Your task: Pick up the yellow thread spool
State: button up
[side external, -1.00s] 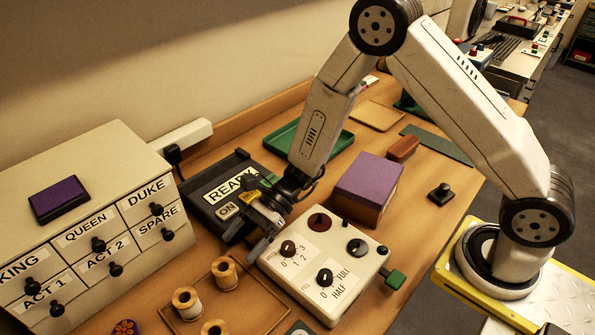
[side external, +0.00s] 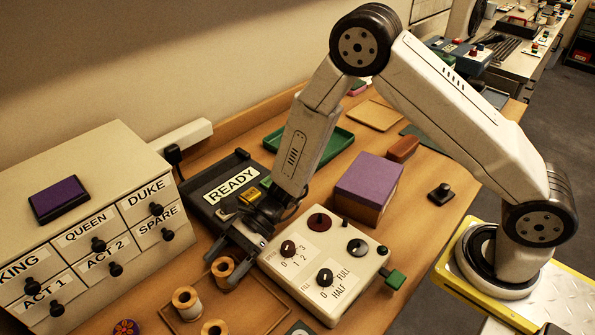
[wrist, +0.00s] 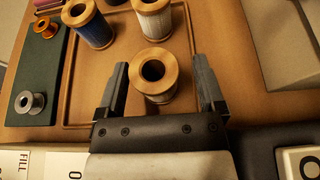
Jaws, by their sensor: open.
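A wooden spool (wrist: 156,88) stands between the fingertips of my gripper (wrist: 160,66) in the wrist view. Its thread is mostly hidden under its wooden top and looks pale tan, so I cannot be sure that it is yellow. In the side view this spool (side external: 222,267) is partly behind my gripper (side external: 229,264). My gripper is open, with one finger on each side of the spool and gaps showing in the wrist view. Farther off in the wrist view are a blue spool (wrist: 96,31) and a whitish spool (wrist: 153,22).
The spools stand on a shallow wooden tray (wrist: 192,40). A green board (wrist: 38,85) with small metal bobbins lies beside it. A control box (side external: 310,255) with knobs is to the right, a READY panel (side external: 205,185) behind, and a drawer cabinet (side external: 100,160) to the left.

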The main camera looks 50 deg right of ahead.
jog(key=shift+c, duration=0.3)
jog(key=c, duration=1.1)
jog(key=shift+r, duration=0.15)
jog(key=shift+r, duration=0.8)
jog(key=s+d+r, duration=0.2)
jog(key=s+r, duration=0.1)
jog(key=s, duration=0.1)
jog(key=s+d+r, duration=0.2)
jog(key=s+r, duration=0.2)
jog(key=s+d+r, duration=0.2)
jog(key=s+r, duration=0.2)
jog(key=shift+s+d, duration=0.15)
jog(key=shift+d, duration=0.25)
